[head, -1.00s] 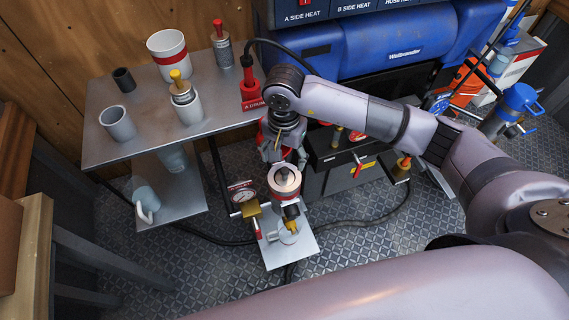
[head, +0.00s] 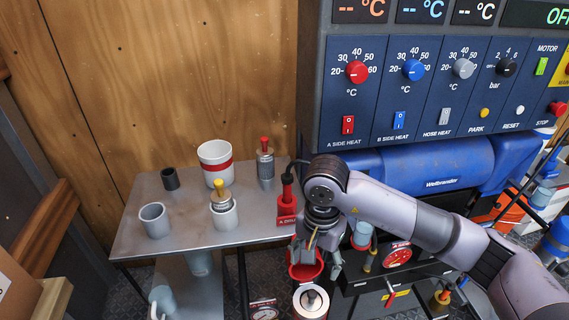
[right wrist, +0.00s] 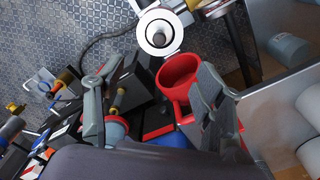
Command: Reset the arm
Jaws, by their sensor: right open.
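My right arm comes in from the right in the head view and bends down at a grey joint. My right gripper (head: 318,262) hangs fingers-down beside the metal table's right end, in front of the machine. Its two fingers are spread and hold nothing. In the right wrist view the gripper (right wrist: 157,75) frames a red cup-shaped holder (right wrist: 178,74) beyond its fingers, closer to the right finger. I cannot tell whether they touch. The red holder (head: 304,272) also shows just below the gripper in the head view. My left gripper is not in view.
A metal table (head: 150,190) carries a red-banded white bucket (head: 216,176), grey cups, a yellow-topped container (head: 221,208) and a red-topped cylinder (head: 265,170). The control panel (head: 430,90) stands behind. A white-topped canister (head: 311,302) stands near the gripper. A pressure gauge (head: 397,255) is to the right.

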